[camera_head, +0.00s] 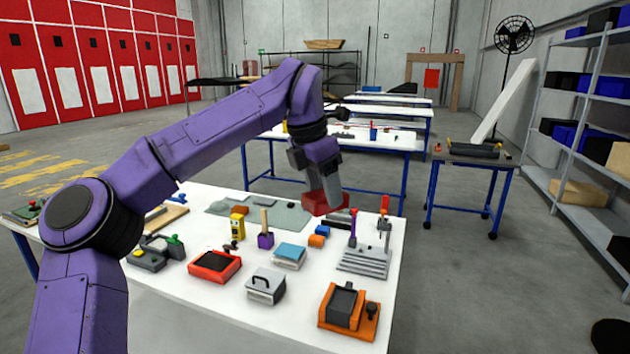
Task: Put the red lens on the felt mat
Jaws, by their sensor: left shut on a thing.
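My left gripper (322,188) reaches in from the left over the far side of the white table and points down. It is shut on a red blocky piece, which I take to be the red lens (325,204). The lens hangs at the right end of a flat grey mat, which looks like the felt mat (285,218). I cannot tell whether the lens touches anything beneath it. The mat lies near the table's far edge, and the lens and gripper may hide part of its right end. My right gripper is not in view.
The white table (205,290) also holds a yellow device (237,226), a purple holder (265,236), a blue-topped block (289,256), a red tray (215,266), a grey handled box (266,286), an orange fixture (349,310) and a grey stepped stand (364,260) near the lens.

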